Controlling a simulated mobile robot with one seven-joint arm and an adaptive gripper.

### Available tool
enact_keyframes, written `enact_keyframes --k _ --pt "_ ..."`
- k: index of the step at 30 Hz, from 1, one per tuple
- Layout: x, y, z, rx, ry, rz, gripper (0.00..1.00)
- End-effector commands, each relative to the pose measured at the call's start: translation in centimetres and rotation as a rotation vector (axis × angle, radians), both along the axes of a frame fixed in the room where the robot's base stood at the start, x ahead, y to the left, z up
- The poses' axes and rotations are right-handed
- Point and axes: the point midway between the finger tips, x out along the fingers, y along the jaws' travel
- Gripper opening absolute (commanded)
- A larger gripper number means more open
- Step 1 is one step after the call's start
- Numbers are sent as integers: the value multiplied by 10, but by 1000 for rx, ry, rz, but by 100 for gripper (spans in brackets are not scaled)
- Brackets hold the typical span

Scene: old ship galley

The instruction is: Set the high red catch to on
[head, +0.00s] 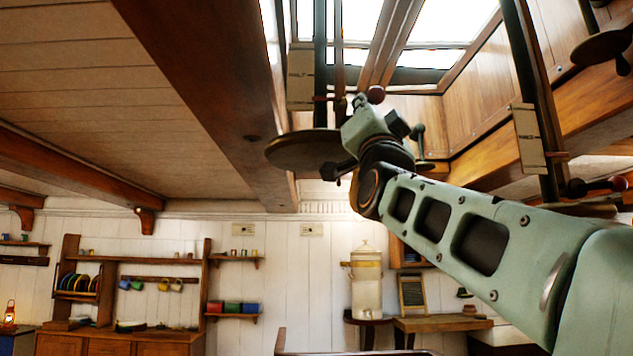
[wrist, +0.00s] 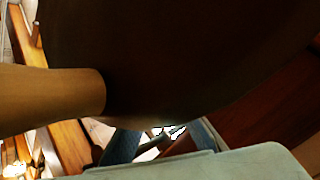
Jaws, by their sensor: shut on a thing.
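My gripper (head: 362,106) is raised under the skylight, at the end of my outstretched arm. A red-knobbed catch (head: 376,95) shows right at its tip, beside a hanging post with a pale label plate. The gripper is shut on this catch; its body hides most of the lever and the contact. I cannot read the catch's setting. In the wrist view, a big dark round surface fills most of the picture and hides the knob, and a tan cylinder enters from the left. Parts of the gripper (wrist: 160,142) show at the bottom.
A dark round disc (head: 303,151) hangs close left of my gripper. A second post with a label plate (head: 529,138) and another dark red knob (head: 577,188) is at the right. A heavy wooden beam (head: 215,85) runs left of the skylight. Shelves and a water urn (head: 365,285) stand far below.

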Motion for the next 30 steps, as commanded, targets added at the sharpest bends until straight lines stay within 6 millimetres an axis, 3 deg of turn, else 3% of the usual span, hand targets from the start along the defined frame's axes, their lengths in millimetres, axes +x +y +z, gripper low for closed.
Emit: enact_keyframes --k 4,5,10,21,30 --pt "-5 -2 6 3 -15 -1 0" --pt "-5 -2 6 3 -15 -1 12" --pt "-4 -2 5 3 -12 -2 28" --pt "-4 -1 -2 1 -3 -1 28" --pt "-28 0 -27 2 -4 -1 28"
